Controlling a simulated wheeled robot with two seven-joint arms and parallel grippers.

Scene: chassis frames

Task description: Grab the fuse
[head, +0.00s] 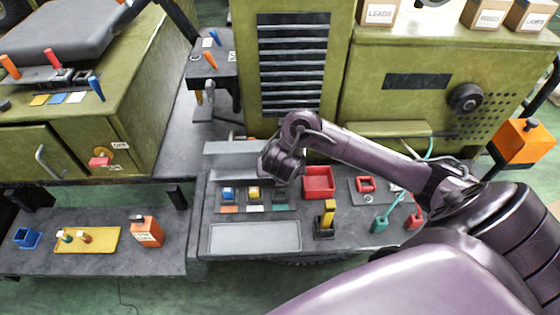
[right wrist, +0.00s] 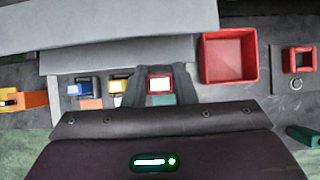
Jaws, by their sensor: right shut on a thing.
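A row of small block-shaped fuses stands on the dark bench at the middle. A blue one (head: 228,194) and a yellow one (head: 253,193) sit side by side; they also show in the right wrist view as blue (right wrist: 84,87) and yellow (right wrist: 119,86). A red fuse with a white top (right wrist: 159,84) is to the right of the yellow one. My right gripper (right wrist: 160,90) is shut on this red fuse, one finger on each side. In the head view my right gripper (head: 283,178) hides it. My left gripper is not in view.
A red open bin (head: 319,183) stands just right of my right gripper. A grey tray (head: 255,237) lies in front, empty. A yellow-handled switch (head: 327,219) stands right of it. A raised grey panel (head: 230,148) lies behind the fuses.

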